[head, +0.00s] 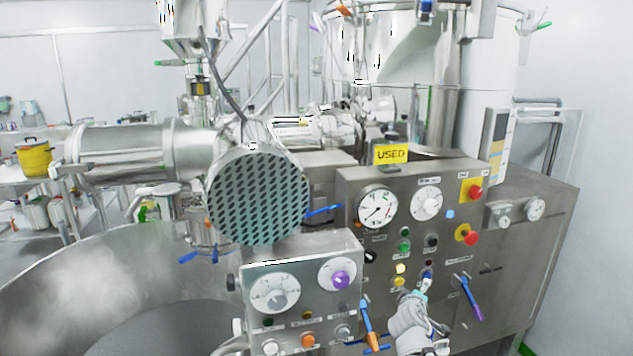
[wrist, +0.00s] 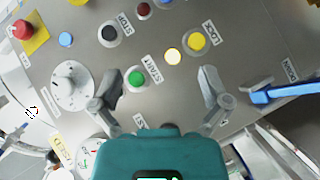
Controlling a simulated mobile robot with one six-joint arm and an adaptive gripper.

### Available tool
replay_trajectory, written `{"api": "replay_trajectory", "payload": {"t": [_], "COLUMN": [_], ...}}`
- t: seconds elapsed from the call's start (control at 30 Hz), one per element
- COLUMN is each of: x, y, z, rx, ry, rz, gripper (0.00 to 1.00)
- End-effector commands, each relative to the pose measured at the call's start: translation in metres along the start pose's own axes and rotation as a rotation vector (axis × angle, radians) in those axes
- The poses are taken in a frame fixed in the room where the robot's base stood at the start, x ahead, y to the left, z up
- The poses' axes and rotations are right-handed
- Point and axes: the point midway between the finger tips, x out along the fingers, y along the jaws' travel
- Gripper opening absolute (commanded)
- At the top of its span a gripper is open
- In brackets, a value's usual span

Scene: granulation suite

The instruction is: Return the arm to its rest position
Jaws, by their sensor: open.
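My gripper (wrist: 160,92) is open and empty in the wrist view, its two grey fingers spread in front of the steel control panel (wrist: 235,55). The green START button (wrist: 135,78) and a lit yellow button (wrist: 172,55) show between and beyond the fingers. I cannot tell whether the fingertips touch the panel. In the head view, my gripper (head: 427,283) is at the lower right, in front of the same panel (head: 350,190). My white arm runs down from it to the bottom edge, and the rest of the arm is out of view.
A blue-handled lever (head: 470,298) is close on the right of my arm, and another (head: 369,325) on the left. A smaller panel (head: 255,308) stands nearer on the left. A red emergency stop (head: 471,238) and a yellow USED sign (head: 391,154) are above. A large steel bowl (head: 110,265) fills the lower left.

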Motion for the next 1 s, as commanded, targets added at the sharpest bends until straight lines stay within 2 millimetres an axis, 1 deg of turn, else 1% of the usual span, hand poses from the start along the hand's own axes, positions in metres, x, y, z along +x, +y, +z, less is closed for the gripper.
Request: {"api": "replay_trajectory", "payload": {"t": [0.1, 0.27, 0.43, 0.57, 0.7, 0.8, 0.9, 1.0], "x": [-0.005, -0.019, -0.044, -0.07, -0.102, -0.123, -0.14, -0.15], "y": [-0.02, -0.052, -0.091, -0.121, -0.148, -0.162, -0.171, -0.175], "z": [0.019, 0.041, 0.057, 0.062, 0.063, 0.062, 0.059, 0.059], "rx": [0.121, 0.27, 0.405, 0.487, 0.551, 0.579, 0.592, 0.599], "ry": [-0.123, -0.293, -0.471, -0.606, -0.743, -0.823, -0.879, -0.914], "rz": [-0.088, -0.225, -0.391, -0.533, -0.69, -0.787, -0.86, -0.906], "gripper": [0.96, 0.96, 0.96, 0.96, 0.96, 0.96, 0.96, 0.96]}}
